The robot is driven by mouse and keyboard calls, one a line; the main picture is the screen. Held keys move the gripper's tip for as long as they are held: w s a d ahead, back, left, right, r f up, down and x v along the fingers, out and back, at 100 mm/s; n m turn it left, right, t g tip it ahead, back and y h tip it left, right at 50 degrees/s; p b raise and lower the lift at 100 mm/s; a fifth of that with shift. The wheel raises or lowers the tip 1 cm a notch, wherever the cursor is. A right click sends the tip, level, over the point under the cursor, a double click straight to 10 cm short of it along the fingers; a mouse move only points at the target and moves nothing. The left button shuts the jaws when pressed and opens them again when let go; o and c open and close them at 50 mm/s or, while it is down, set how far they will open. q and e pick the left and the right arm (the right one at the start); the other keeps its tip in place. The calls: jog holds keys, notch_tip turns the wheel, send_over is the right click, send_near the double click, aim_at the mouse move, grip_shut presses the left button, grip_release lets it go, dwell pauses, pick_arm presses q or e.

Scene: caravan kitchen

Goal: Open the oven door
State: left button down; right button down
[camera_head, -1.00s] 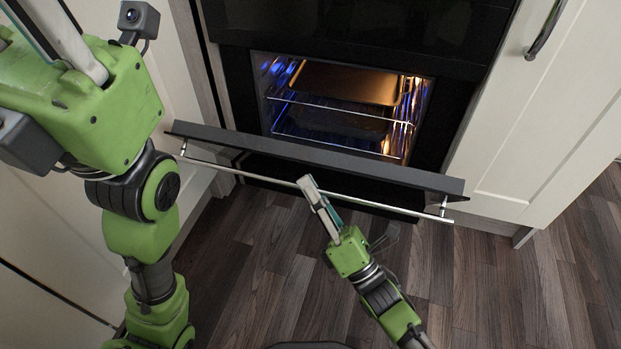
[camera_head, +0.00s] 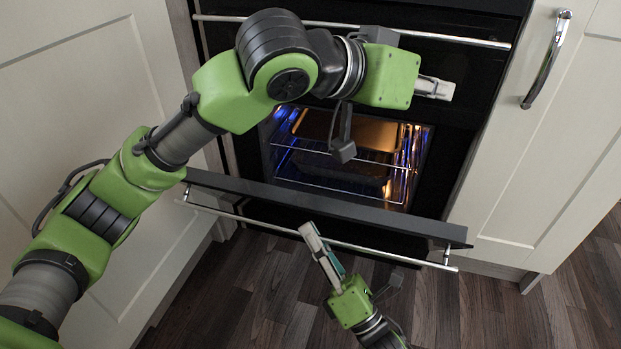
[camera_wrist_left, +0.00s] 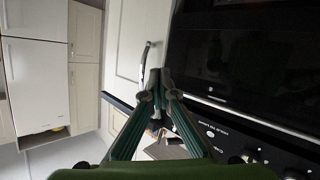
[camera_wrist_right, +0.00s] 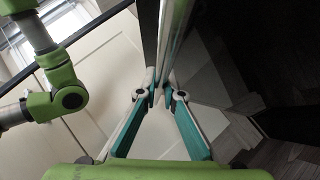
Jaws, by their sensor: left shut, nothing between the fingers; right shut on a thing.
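The oven door (camera_head: 330,205) is dark and tilted partway open, hinged low. Behind it the lit oven cavity (camera_head: 345,160) shows wire racks and a tray. The silver door handle (camera_head: 385,250) runs along the door's outer side; it also shows in the right wrist view (camera_wrist_right: 176,35). My right gripper (camera_head: 306,230) is shut on this handle near its middle; its fingertips meet the bar in the right wrist view (camera_wrist_right: 162,88). My left gripper (camera_head: 445,89) is shut and empty, pointing right, above and in front of the cavity; its closed fingers show in the left wrist view (camera_wrist_left: 160,78).
A second silver handle (camera_head: 350,27) crosses the black panel above the cavity. A cream cabinet (camera_head: 570,130) with a curved handle (camera_head: 547,60) stands to the right. Another cream cabinet front (camera_head: 85,85) is at the left. The dark wooden floor (camera_head: 240,300) is clear below the door.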

pick_arm(q)
jog(key=w+a+f+n+y, duration=0.2)
jog(key=a+f+n+y, duration=0.1)
jog(key=a+f+y, duration=0.25)
pick_arm(e)
jog(key=shift+w+d+r, duration=0.1)
pick_arm(q)
jog(key=n+g+y, duration=0.2)
jog(key=n+y, duration=0.1)
jog(key=y, duration=0.3)
send_over(310, 194)
notch_tip(310, 194, down, 2)
jog(key=x, duration=0.3)
jog(key=s+x, duration=0.1)
jog(key=x, duration=0.3)
jog(key=s+f+x, duration=0.1)
jog(key=x, duration=0.2)
jog(key=shift+w+a+f, duration=0.1)
jog(key=shift+a+f, duration=0.15)
jog(key=shift+s+a+f, duration=0.2)
jog(key=shift+s+f, duration=0.3)
jog(key=shift+s, duration=0.15)
